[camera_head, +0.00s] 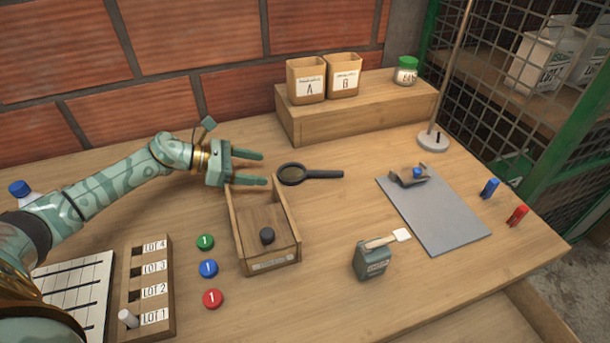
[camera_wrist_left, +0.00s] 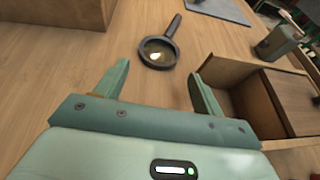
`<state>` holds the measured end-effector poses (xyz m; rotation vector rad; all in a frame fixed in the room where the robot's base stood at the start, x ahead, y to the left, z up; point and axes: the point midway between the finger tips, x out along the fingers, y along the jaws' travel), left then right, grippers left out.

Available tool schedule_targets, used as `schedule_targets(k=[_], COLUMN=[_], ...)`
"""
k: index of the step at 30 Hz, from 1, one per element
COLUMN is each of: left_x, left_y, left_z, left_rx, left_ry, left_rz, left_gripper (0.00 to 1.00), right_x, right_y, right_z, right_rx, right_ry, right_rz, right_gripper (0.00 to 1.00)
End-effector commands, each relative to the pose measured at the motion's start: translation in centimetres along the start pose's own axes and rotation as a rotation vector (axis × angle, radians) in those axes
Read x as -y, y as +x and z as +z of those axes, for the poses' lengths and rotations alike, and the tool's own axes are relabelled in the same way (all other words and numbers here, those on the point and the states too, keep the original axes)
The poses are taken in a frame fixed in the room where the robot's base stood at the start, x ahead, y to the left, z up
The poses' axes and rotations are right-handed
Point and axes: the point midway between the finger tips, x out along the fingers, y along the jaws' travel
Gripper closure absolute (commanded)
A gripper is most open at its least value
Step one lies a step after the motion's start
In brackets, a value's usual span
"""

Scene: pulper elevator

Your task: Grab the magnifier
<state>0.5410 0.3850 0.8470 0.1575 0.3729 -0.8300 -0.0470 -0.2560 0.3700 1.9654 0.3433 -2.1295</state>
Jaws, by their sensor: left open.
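The magnifier (camera_head: 310,174) is black, with a round lens on the left and a handle pointing right. It lies flat on the table, just beyond the back right corner of the wooden tray. In the left wrist view the magnifier (camera_wrist_left: 159,50) lies ahead of the gap between the fingers, its handle pointing away. My left gripper (camera_head: 265,168) is open and empty, its fingers pointing right toward the lens, apart from it. The left gripper (camera_wrist_left: 159,85) also shows open in the wrist view. My right gripper is not in view.
The wooden tray (camera_head: 291,218) holding a dark knob stands close to the lower finger. A wooden riser (camera_head: 358,115) with two boxes is behind. The table around the magnifier's handle is clear.

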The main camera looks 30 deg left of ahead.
Motion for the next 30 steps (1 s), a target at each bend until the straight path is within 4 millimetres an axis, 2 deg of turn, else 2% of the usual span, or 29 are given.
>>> schedule_targets(k=[1, 7, 15, 23, 24, 27, 30], left_x=[0.0, -0.1, -0.2, -0.2, -0.2, -0.2, -0.2], left_y=[0.8, 2.4, 6.5, 7.0, 7.0, 7.0, 7.0], left_z=[-0.1, 0.0, 0.1, 0.2, 0.2, 0.2, 0.2], left_rx=[0.002, 0.000, 0.001, -0.001, -0.001, -0.001, 0.000], left_ry=[-0.001, 0.000, -0.001, -0.001, -0.001, -0.001, -0.001], left_rz=[0.000, 0.001, 0.000, 0.002, 0.002, 0.001, 0.001], left_gripper=[0.31, 0.31, 0.31, 0.31, 0.34, 0.60, 0.60], right_x=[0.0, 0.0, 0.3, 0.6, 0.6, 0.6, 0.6], right_y=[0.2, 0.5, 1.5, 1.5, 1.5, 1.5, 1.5], right_z=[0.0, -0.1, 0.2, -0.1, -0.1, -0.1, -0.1], right_rx=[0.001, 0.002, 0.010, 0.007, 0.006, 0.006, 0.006], right_ry=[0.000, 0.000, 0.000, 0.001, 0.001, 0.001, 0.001], right_rz=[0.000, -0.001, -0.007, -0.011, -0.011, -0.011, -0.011], right_gripper=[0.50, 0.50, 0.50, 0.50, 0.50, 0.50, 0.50])
